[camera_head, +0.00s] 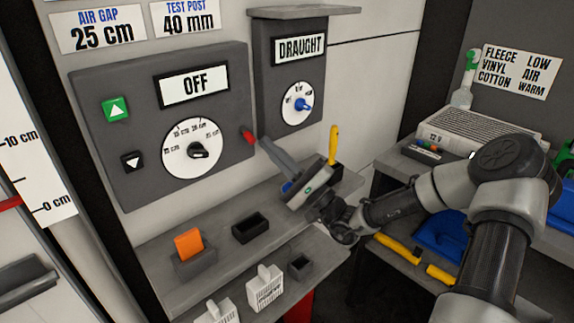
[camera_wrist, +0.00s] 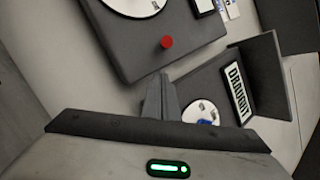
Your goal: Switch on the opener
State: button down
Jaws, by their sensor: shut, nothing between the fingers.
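The dark control box (camera_head: 85,90) on the wall has a display reading OFF (camera_head: 193,84), a green up-arrow button (camera_head: 115,109), a black down-arrow button (camera_head: 133,162) and a white dial (camera_head: 190,150) with a black knob. A red button (camera_head: 247,136) sticks out of its right side; it also shows in the wrist view (camera_wrist: 167,41). My gripper (camera_head: 263,143) is shut and empty, its narrow fingers pointing at the red button from the lower right. In the wrist view the fingertips (camera_wrist: 160,76) sit just short of the button, with a small gap.
A DRAUGHT box (camera_head: 262,90) with a blue-knobbed dial (camera_head: 302,104) hangs right of the control box under a small ledge. Below is a grey shelf (camera_head: 165,245) with an orange piece (camera_head: 189,243) in a holder and a black tray (camera_head: 250,228). A yellow handle (camera_head: 333,145) stands behind my gripper.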

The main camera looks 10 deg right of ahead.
aim_at(250, 138)
jog(key=shift+s+a+r, duration=0.4)
jog(key=shift+s+a, duration=0.05)
jog(key=shift+s, duration=0.2)
jog(key=shift+s+a+r, duration=0.4)
jog(key=shift+s, duration=0.2)
jog(key=shift+r, duration=0.1)
jog(key=shift+s+d+r+h+p, duration=0.15)
jog(key=shift+h+p, duration=0.35)
jog(key=shift+p, duration=0.6)
